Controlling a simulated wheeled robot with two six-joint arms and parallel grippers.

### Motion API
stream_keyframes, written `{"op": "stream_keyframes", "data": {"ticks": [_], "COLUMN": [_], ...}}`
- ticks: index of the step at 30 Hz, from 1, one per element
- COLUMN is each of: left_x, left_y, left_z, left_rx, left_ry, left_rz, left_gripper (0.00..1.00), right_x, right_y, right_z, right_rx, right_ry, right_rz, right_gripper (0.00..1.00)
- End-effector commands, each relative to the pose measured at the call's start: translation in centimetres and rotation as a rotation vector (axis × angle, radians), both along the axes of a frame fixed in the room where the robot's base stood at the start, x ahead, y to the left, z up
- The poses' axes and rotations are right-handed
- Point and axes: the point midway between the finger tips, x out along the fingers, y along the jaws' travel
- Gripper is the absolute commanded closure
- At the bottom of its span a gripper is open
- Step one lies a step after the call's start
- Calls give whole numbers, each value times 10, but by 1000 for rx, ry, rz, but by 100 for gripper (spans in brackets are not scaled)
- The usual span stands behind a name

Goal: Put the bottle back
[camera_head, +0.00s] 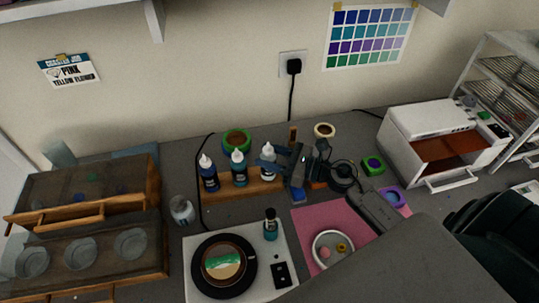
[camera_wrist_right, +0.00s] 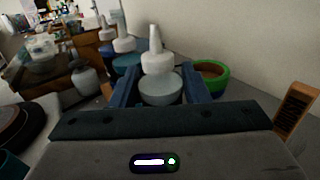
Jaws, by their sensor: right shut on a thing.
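A clear-grey bottle with a white nozzle cap (camera_head: 268,160) is between the blue fingers of my right gripper (camera_head: 270,161), which is shut on it. In the right wrist view the same bottle (camera_wrist_right: 160,88) is upright between the two fingers (camera_wrist_right: 161,92). It is at the right end of the wooden rack (camera_head: 240,190); I cannot tell whether its base is seated. A dark blue bottle (camera_head: 209,176) and a teal bottle (camera_head: 239,173) stand in the rack to its left. My left gripper is not in view.
A green tape roll (camera_head: 237,138) and a cream roll (camera_head: 324,130) lie behind. In front are a turntable on a white base (camera_head: 190,253), a small teal bottle (camera_head: 270,228), a pink mat (camera_head: 302,237) and a jar (camera_head: 182,210). A white oven (camera_head: 398,150) stands right.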

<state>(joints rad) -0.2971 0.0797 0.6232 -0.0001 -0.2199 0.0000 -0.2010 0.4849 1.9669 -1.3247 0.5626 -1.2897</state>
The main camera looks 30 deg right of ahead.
Motion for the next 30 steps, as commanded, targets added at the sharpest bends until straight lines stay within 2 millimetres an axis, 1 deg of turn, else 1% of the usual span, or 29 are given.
{"op": "stream_keyframes", "data": {"ticks": [5,6,8,9,21,24,30], "left_x": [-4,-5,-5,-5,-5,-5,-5], "left_y": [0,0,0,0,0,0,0], "left_z": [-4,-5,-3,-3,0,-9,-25], "left_rx": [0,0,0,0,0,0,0], "left_ry": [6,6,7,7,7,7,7], "left_rz": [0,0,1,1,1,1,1], "left_gripper": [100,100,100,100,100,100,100], "right_x": [0,0,0,0,-1,-7,-24], "right_y": [0,0,0,0,-1,-7,-21], "right_z": [-3,-3,-2,-2,1,-3,-5], "right_rx": [1,0,0,0,-1,-5,-6], "right_ry": [-1,0,0,0,0,0,0], "right_rz": [0,0,0,0,0,2,4], "right_gripper": [75,56,44,37,36,36,36]}}
